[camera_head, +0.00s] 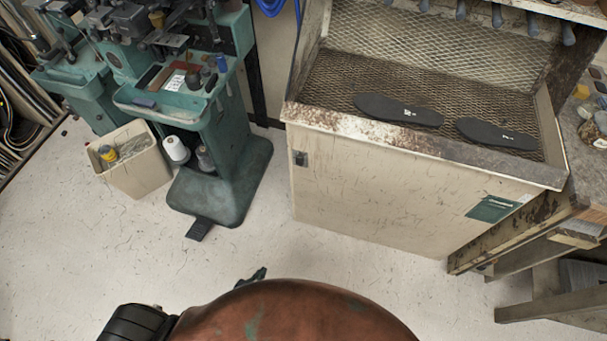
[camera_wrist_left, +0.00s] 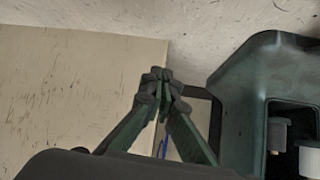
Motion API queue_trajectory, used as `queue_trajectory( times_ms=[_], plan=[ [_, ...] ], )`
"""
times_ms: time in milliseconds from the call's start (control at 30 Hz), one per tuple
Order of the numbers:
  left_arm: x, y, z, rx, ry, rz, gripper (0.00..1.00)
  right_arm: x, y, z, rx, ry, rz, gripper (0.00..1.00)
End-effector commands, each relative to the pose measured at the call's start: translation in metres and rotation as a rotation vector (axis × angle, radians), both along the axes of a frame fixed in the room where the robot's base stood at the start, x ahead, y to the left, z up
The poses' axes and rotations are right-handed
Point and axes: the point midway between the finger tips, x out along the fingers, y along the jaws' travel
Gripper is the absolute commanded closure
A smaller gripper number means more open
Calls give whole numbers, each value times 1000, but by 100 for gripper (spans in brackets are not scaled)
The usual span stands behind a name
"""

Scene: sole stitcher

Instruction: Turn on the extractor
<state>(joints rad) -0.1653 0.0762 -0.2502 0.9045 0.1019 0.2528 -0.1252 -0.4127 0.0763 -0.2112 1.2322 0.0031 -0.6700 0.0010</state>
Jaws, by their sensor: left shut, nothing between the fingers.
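The extractor (camera_head: 370,190) is a cream cabinet with a worn, rust-marked rim and a mesh top, at the right of the head view. A small dark switch box (camera_head: 300,158) is on its front panel, near the upper left corner. My left gripper (camera_head: 258,274) just shows past my own body, below and left of the cabinet front, apart from the switch. In the left wrist view my left gripper (camera_wrist_left: 160,80) is shut and empty, with the cream panel (camera_wrist_left: 75,95) behind it to the left. The switch cannot be made out there. My right gripper is out of view.
Two dark soles (camera_head: 398,110) lie on the mesh. A green stitching machine (camera_head: 215,135) with a pedal (camera_head: 199,229) stands left of the extractor, beside a bin (camera_head: 135,170). A wooden bench (camera_head: 560,230) is at the right. The floor in front is clear.

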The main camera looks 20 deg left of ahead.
Motion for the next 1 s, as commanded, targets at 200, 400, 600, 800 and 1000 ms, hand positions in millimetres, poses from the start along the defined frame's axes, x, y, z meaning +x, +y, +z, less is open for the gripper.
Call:
queue_trajectory(
  times_ms=[200, 400, 600, 800, 1000],
  plan=[
    [151, -46, 88, -77, -540, -17, 100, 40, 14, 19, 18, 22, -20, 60],
    [212, -65, 193, -146, -986, 27, 100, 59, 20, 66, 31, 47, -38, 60],
    [221, -66, 260, -193, -1262, 90, 100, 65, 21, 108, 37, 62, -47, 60],
    [220, -64, 285, -208, -1354, 115, 100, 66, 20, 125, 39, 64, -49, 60],
    [220, -64, 287, -209, -1357, 115, 100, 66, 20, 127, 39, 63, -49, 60]
  ],
)
